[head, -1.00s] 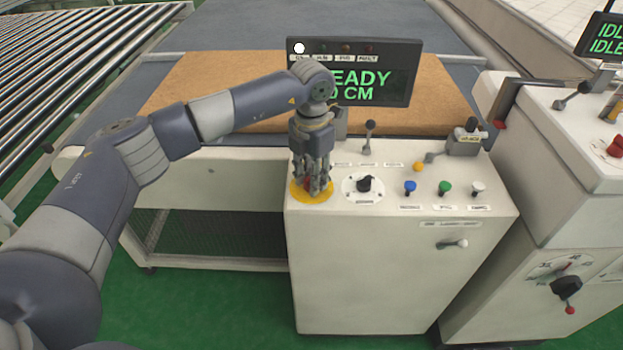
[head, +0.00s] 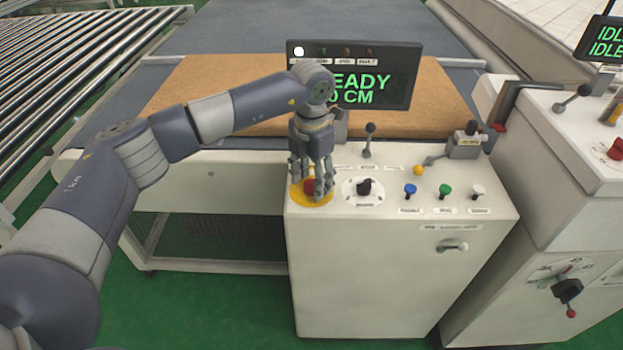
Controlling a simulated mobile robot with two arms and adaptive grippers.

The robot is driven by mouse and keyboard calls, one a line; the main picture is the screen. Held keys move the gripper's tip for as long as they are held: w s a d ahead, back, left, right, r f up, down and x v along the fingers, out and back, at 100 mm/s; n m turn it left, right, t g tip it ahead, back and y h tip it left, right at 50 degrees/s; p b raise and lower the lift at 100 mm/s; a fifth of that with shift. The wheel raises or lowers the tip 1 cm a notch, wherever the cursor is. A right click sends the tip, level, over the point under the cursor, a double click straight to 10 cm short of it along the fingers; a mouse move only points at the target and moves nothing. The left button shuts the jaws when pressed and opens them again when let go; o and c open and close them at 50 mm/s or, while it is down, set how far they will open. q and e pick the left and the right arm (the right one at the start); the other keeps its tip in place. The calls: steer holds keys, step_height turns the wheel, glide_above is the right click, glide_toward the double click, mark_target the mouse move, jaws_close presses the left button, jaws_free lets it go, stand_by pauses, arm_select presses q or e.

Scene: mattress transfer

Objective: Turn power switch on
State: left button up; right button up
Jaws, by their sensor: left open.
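The white control console (head: 390,275) stands in front of me, with a dark display (head: 392,62) behind its top that shows green text ending in "EADY" and "0 CM". A white lamp on the display is lit. My left gripper (head: 312,190) points down at the console's left end, fingers open and spread around a red button (head: 309,187) on a yellow disc (head: 312,200). Contact with the button cannot be told. To its right is a black rotary knob (head: 364,187) on a white dial. The small labels are unreadable, so which control is the power switch is unclear. My right gripper is out of view.
Blue (head: 410,190), green (head: 445,190) and white (head: 478,191) buttons line the console's right side. Levers (head: 369,140) stand behind them. A second white console (head: 570,180) is at right. A brown mattress (head: 210,95) lies behind, with metal rollers (head: 80,60) at left.

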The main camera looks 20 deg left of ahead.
mark_target(312, 180)
arm_select(q)
step_height(312, 180, up, 12)
steer(key=shift+f, duration=0.15)
stand_by(0.4)
